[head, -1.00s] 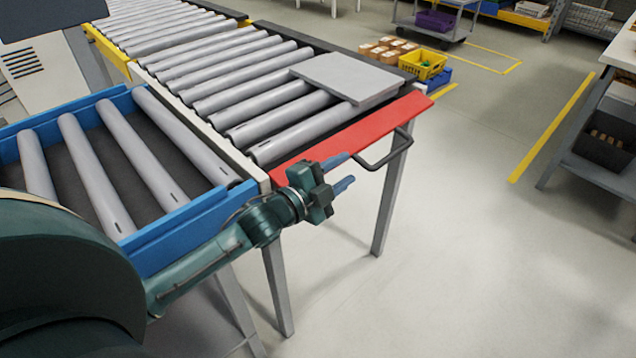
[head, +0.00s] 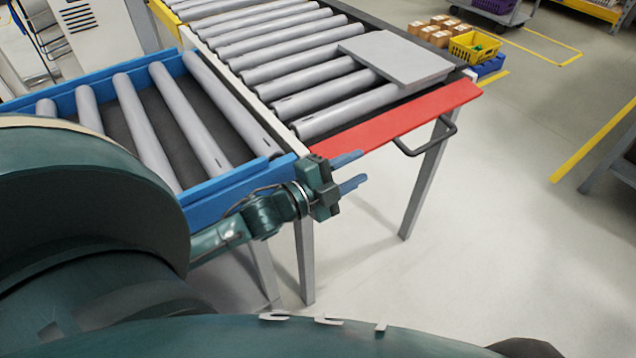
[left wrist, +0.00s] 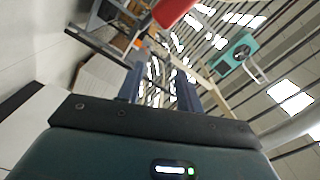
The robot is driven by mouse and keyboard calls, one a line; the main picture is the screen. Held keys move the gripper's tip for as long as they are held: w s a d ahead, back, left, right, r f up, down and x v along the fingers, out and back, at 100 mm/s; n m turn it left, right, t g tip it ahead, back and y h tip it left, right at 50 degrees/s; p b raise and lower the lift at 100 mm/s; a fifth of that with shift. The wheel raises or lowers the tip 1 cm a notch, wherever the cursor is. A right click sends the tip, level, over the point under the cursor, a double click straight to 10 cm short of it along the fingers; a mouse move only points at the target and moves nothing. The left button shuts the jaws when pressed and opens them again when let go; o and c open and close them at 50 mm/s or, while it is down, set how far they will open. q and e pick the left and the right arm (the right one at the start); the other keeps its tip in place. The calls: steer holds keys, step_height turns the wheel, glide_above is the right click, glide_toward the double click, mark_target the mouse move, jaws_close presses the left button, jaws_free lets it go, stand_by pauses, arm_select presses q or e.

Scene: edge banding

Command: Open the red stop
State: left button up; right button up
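The red stop (head: 400,118) is a long red bar across the end of the roller conveyor, with a dark handle (head: 428,140) on its front side. A red piece, likely part of the stop, shows at the top of the left wrist view (left wrist: 172,12). My left gripper (head: 352,171) is open and empty, beside the stop's near left end and short of the handle. Its two blue fingers point right, apart, and they also show in the left wrist view (left wrist: 160,84). A grey panel (head: 396,58) lies on the rollers behind the stop. My right gripper is out of view.
A blue-framed roller section (head: 235,184) adjoins the conveyor on the left. Conveyor legs (head: 425,185) stand below the stop. A yellow crate (head: 474,46) and cardboard boxes (head: 440,32) are on the floor behind. The floor (head: 500,240) to the right is clear.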

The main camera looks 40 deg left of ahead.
arm_select(q)
steer(key=p+v, duration=0.2)
steer(key=v, duration=0.5)
steer(key=shift+s, duration=0.35)
steer(key=shift+a, duration=0.1)
